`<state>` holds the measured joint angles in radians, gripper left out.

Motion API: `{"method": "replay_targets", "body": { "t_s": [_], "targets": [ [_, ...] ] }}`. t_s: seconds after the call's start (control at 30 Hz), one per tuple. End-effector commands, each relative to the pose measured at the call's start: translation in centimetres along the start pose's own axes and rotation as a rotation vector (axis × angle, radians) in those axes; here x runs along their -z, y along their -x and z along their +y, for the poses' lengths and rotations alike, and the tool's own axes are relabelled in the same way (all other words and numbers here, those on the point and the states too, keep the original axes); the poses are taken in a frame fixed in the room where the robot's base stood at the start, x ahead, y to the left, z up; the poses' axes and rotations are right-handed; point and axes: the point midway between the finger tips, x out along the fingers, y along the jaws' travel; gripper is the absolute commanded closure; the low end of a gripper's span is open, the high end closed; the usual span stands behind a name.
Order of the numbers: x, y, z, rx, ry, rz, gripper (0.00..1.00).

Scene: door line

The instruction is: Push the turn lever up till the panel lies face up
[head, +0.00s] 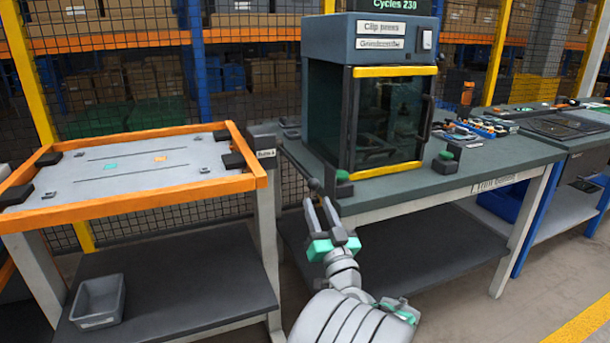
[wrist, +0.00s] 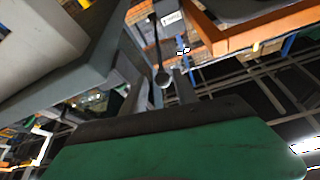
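The grey panel (head: 140,166) lies flat in the orange frame (head: 130,208) of the left table, showing slots and small teal and orange marks. I cannot tell which face this is. The turn lever (head: 298,166) is a thin dark rod slanting down to the right from the box (head: 263,139) at the frame's right side. Its round knob (wrist: 162,79) shows in the wrist view between my finger ends. My gripper (head: 319,206) is open, its fingertips just below the lever's lower end in the head view. I cannot tell whether they touch the knob.
The clip press (head: 367,90) stands on the grey workbench (head: 480,178) right of the lever, close to my gripper. A grey bin (head: 98,300) sits on the left table's lower shelf (head: 180,290). Mesh fencing (head: 250,75) stands behind. Open floor lies at the lower right.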

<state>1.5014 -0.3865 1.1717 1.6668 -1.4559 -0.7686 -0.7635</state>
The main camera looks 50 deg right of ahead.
Motion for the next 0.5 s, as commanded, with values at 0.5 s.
{"method": "replay_targets", "body": {
  "t_s": [0.5],
  "targets": [
    [-0.1, -10.1, -0.2, 0.003, -0.002, -0.005, 0.65]
  ]
}}
